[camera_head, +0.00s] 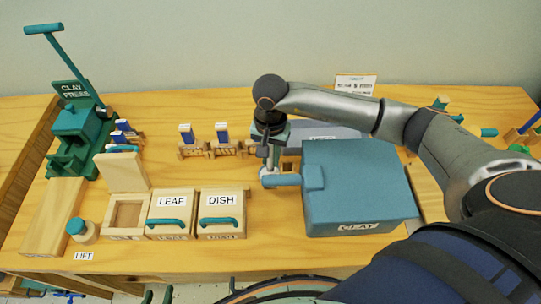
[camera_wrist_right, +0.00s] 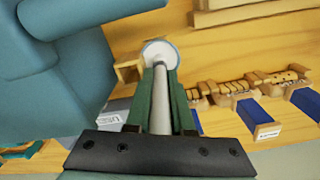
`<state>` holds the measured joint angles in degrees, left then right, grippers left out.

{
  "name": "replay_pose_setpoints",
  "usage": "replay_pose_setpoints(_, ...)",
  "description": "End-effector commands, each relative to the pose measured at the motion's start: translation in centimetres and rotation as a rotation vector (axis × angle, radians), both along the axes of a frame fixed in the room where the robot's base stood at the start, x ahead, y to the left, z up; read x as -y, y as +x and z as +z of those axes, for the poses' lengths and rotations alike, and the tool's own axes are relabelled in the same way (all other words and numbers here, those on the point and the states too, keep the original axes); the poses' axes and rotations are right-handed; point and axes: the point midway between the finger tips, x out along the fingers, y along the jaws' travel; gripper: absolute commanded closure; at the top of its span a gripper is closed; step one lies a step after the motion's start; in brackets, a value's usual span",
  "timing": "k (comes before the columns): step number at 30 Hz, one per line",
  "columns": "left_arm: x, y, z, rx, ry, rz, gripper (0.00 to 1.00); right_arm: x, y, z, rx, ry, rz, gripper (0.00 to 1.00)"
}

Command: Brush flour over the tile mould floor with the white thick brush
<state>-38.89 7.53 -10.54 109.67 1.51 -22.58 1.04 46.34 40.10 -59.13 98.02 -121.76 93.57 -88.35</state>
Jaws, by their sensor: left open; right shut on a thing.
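An open wooden mould with a recessed floor (camera_head: 127,215) sits left of the middle of the table, its lid (camera_head: 122,172) raised behind it. I take it for the tile mould; its front label is unreadable. My right gripper (camera_head: 268,165) is shut on a pale grey handle with a round white head, which looks like the white thick brush (camera_wrist_right: 161,53). It is beside the big blue box, well right of the mould. Two green fingertips at the bottom edge look like my left gripper (camera_head: 158,296), open and empty. No flour is clearly visible.
Closed LEAF (camera_head: 171,216) and DISH (camera_head: 221,215) moulds stand right of the open one. A teal-lidded jar (camera_head: 82,231) stands to its left. The blue box (camera_head: 357,185) and green clay press (camera_head: 75,130) are obstacles. Small wooden racks (camera_head: 205,149) stand behind.

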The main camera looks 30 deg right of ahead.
Motion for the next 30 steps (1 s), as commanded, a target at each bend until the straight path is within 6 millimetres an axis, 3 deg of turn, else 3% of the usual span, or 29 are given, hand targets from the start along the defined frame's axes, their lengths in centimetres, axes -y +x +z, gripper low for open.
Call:
replay_pose_setpoints(7,0.0,0.0,0.3,0.000,0.000,0.000,0.50,0.0,-0.2,0.2,-0.006,-0.001,0.001,1.00)
replay_pose_setpoints(30,0.0,0.0,3.0,0.000,0.000,0.000,0.50,0.0,0.0,6.5,0.000,0.000,-0.001,1.00)
